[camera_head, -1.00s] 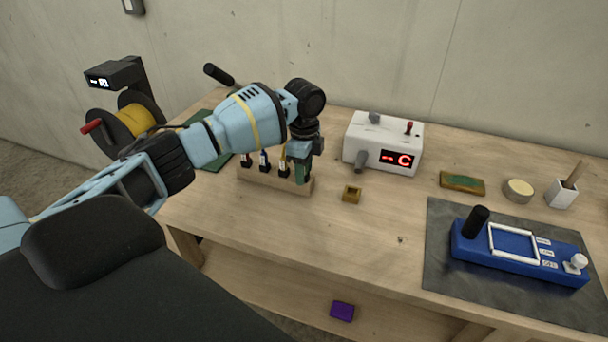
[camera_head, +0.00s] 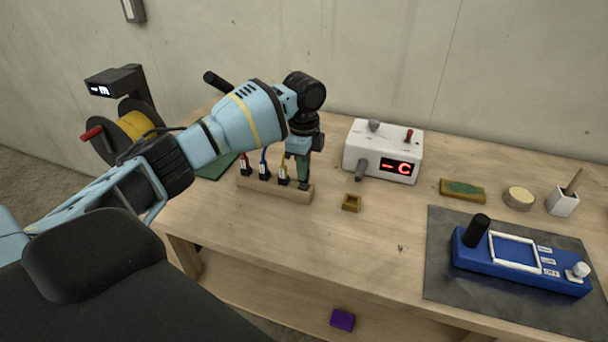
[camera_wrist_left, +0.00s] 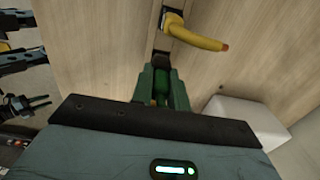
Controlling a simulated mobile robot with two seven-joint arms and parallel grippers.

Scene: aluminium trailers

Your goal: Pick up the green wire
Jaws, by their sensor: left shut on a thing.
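The green wire (camera_wrist_left: 160,87) shows as a strip between the two fingers of my left gripper (camera_wrist_left: 161,98) in the left wrist view. The fingers are shut on it, and a dark piece shows just past their tips. In the head view my left gripper (camera_head: 304,170) points down at the right end of the wooden wire holder (camera_head: 247,185), and the green wire cannot be told apart from the fingers there. Whether the wire's lower end is still in the holder is unclear.
Red (camera_head: 244,160), blue (camera_head: 264,160) and yellow (camera_head: 284,165) wires stand in the holder, left of my gripper. A white box with a red display (camera_head: 383,150) is behind to the right. A small brown block (camera_head: 352,203) lies in front.

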